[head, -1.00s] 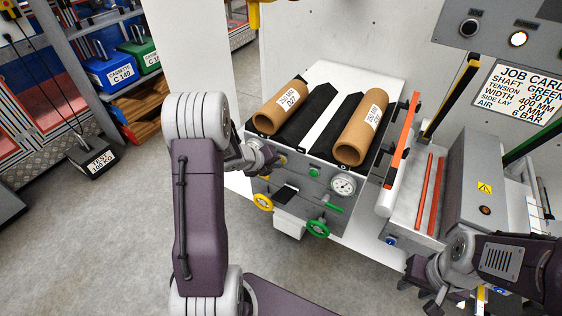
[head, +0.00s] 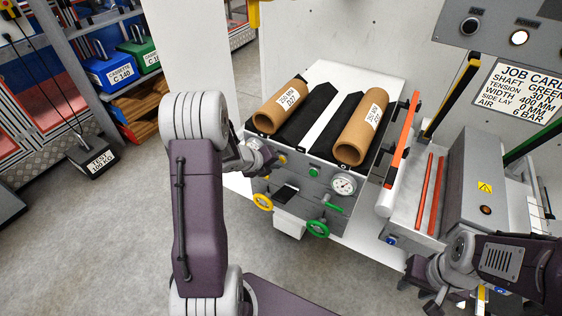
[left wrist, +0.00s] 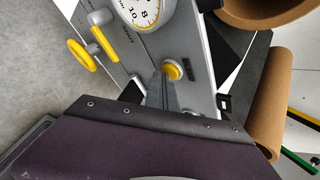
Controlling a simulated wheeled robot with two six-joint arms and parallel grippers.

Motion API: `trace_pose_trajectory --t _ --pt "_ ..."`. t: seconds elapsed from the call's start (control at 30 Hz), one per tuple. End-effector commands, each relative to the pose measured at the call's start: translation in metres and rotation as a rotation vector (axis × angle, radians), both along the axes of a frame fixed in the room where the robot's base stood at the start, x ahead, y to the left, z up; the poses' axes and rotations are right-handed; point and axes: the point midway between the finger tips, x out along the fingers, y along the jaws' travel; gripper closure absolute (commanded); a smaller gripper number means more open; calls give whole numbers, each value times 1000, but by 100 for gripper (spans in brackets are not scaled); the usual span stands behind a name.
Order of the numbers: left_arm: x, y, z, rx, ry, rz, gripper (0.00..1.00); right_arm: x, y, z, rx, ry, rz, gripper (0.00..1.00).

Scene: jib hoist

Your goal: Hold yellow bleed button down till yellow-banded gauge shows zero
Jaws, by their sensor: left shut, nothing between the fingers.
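The yellow bleed button (left wrist: 172,70) sits on the grey panel in the left wrist view; it also shows in the head view (head: 283,159). My left gripper (left wrist: 168,78) is shut and empty, its fingertips right at the button's edge. I cannot tell whether they touch or press it. A white-faced gauge (left wrist: 143,10) beside the button is cut off by the top edge; its needle is not clear. In the head view my left gripper (head: 268,158) and wrist cover that part of the panel. My right gripper (head: 422,292) is apart from the panel, fingers spread.
A yellow handwheel (head: 262,202), a green handwheel (head: 317,228), a green button (head: 314,171) and a second gauge (head: 343,185) are on the same panel. Two brown cores (head: 362,128) lie on top. Open floor is at left.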

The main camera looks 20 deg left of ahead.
Motion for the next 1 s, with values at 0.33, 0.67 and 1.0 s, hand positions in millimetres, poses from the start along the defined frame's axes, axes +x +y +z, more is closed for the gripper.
trace_pose_trajectory --t 0.33,0.67,1.0 --pt "-12 1 0 0 0 0 100 0 0 -5 0 0 0 64" --pt "-29 3 -2 0 1 1 100 0 0 -12 0 0 0 64" --pt "-59 5 -1 0 1 1 100 0 0 -20 0 0 0 64"
